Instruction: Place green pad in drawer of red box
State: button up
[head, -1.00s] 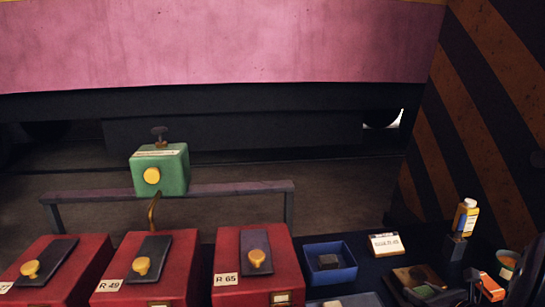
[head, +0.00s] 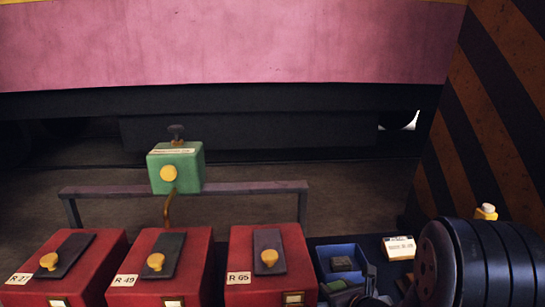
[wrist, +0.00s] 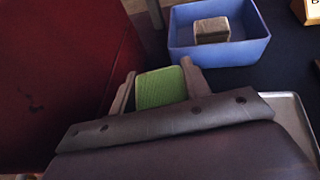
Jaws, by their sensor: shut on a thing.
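My gripper (wrist: 158,88) is shut on the green pad (wrist: 162,86), with one finger on each side of it. In the wrist view the gripper is between a red box (wrist: 60,85) on the left and the blue tray on the right. In the head view the gripper is low at the picture's bottom, partly cut off. Three red boxes stand in a row: R 27 (head: 88,255), R 49 (head: 190,255) and R 65 (head: 295,255). Each has a dark strip and yellow knob on top. Small label plates show low on their fronts; the drawers are mostly out of frame.
A blue tray (head: 325,260) with a grey block (head: 341,264) stands right of box R 65. A metal tray edge (wrist: 293,110) lies beside my gripper. A green box (head: 186,175) stands behind the row.

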aim_at(332, 284)
notch_tip(332, 284, up, 19)
jog(key=a+p, duration=0.1)
jog(key=p, duration=1.8)
jog(key=shift+f, duration=0.2)
jog(key=shift+a+r, duration=0.1)
